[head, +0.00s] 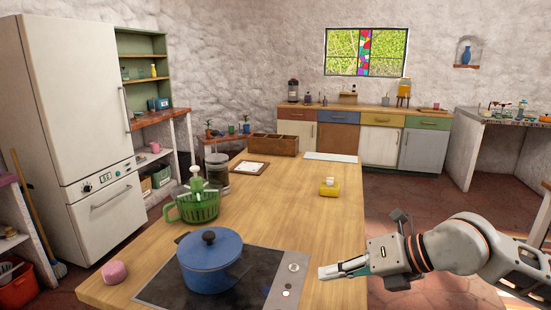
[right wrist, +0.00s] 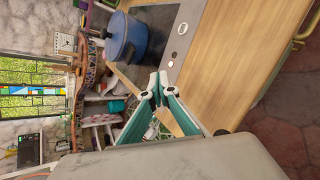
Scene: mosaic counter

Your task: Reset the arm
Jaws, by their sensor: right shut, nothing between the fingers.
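My right gripper (head: 326,272) reaches in from the right in the head view. Its fingers are shut and empty, just right of the stove and above the wooden counter's right edge. In the right wrist view its teal-padded fingers (right wrist: 158,82) meet at the tips with nothing between them. My right arm extends away to the right, over the floor beside the counter. My left gripper is not in view.
A blue lidded pot (head: 209,264) stands on the black cooktop (head: 262,278), left of my gripper. A green basket-like spinner (head: 196,207), a yellow item (head: 329,189), a pink lump (head: 114,272) and a wooden crate (head: 272,144) are on the counter (head: 290,218). The counter's middle right is clear.

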